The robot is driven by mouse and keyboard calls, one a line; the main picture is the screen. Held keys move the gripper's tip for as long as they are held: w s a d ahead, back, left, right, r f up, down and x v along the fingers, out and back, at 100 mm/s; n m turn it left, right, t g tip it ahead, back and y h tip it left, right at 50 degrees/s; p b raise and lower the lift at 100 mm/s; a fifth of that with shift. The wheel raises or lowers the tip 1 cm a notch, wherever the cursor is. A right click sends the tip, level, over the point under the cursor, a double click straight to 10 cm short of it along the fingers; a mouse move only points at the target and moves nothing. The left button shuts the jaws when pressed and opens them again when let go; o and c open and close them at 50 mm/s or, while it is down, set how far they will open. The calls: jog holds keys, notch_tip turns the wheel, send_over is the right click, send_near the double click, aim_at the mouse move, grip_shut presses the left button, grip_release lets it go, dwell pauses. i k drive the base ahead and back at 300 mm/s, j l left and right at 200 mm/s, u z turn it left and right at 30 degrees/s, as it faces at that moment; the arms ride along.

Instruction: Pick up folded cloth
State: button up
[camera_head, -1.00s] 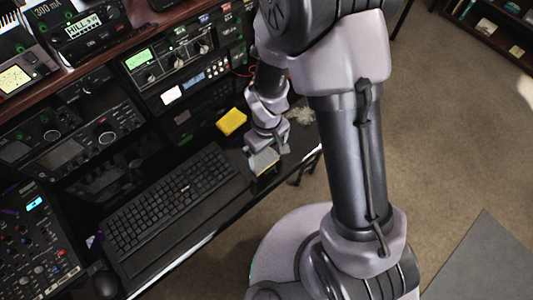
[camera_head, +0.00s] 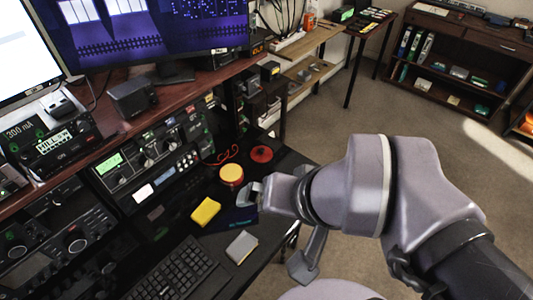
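A small grey folded piece (camera_head: 241,247), which looks like the folded cloth, lies flat on the black desk near its front edge, just right of the keyboard. A yellow folded piece or sponge (camera_head: 206,211) lies behind it to the left. My gripper (camera_head: 248,191) is above the desk, beyond the grey piece and right of the yellow one, beside a round yellow-and-red tin (camera_head: 231,175). Its fingers point left with a gap between them, and I see nothing held. My own wrist hides part of the desk to the right.
A black keyboard (camera_head: 178,270) fills the near desk. A dark blue flat item (camera_head: 236,218) lies below my gripper. A red round object (camera_head: 261,154) and red cable are at the back. Radio units (camera_head: 150,160) stand along the left under a wooden shelf (camera_head: 140,112).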

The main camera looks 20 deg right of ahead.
aim_at(245, 242)
jog(key=j+z, duration=0.2)
jog(key=z, duration=0.15)
jog(key=k+j+z, duration=0.1)
jog(key=z, duration=0.3)
jog(key=j+z, duration=0.35)
jog(key=k+l, duration=0.05)
jog(key=l, duration=0.05)
